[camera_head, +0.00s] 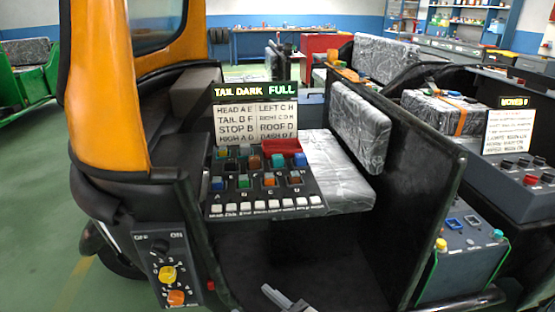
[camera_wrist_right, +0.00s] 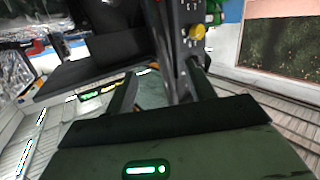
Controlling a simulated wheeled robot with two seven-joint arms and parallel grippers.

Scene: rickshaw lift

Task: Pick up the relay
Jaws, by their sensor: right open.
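The front row includes a green block (camera_head: 243,181) and an orange block (camera_head: 269,179). I cannot tell which one is the task's relay. A lit sign (camera_head: 254,91) above reads "TAIL DARK FULL", over a white label card (camera_head: 257,122). My right gripper shows in the right wrist view (camera_wrist_right: 163,80), open with nothing visible between its fingers. A grey gripper tip at the bottom edge of the head view seems to be the same one, below the panel. My left gripper is not seen.
A switch box with yellow and orange knobs (camera_head: 172,272) hangs at the front left. A red tray or block (camera_head: 281,146) stands at the panel's back right. A black side wall (camera_head: 415,190) bounds the right. A second panel (camera_head: 515,180) stands beyond it.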

